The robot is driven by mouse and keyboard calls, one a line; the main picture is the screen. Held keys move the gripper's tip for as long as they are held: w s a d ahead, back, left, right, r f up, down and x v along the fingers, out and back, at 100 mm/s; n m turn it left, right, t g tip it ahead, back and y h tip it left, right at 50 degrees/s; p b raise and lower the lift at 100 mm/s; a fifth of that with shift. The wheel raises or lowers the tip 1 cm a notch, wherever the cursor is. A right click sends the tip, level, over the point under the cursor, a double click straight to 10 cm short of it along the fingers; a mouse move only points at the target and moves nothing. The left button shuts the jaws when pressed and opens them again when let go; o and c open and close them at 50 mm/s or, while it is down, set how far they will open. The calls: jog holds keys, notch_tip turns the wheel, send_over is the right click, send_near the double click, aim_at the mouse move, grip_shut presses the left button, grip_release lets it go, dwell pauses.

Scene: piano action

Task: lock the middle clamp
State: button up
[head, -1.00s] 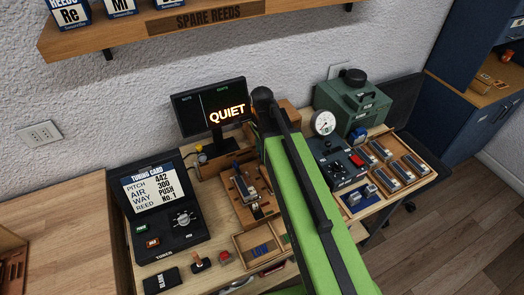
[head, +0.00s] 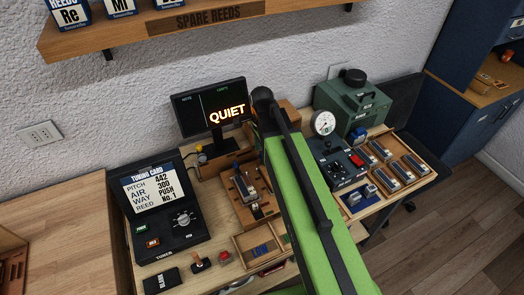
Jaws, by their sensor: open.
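A wooden fixture (head: 241,209) stands near the middle of the bench, just left of my green arm. It carries a grey metal bar and small dark and blue parts. A small dark part with a light label sits at its front end (head: 257,212). I cannot tell which of these parts is the middle clamp, nor whether it is locked. My arm reaches up through the middle of the head view and covers the bench right of the fixture. My gripper does not show; the arm or the frame edge hides it.
A monitor reading QUIET (head: 208,110) stands behind the fixture. A tuner box (head: 165,212) is at left. An open wooden tray (head: 240,243) lies in front. A gauge panel (head: 338,165), a green machine (head: 352,103) and several reed blocks are at right. A shelf (head: 150,35) hangs above.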

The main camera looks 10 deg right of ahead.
notch_tip(320, 180, up, 17)
jog(key=p, duration=1.7)
jog(key=shift+r, duration=0.1)
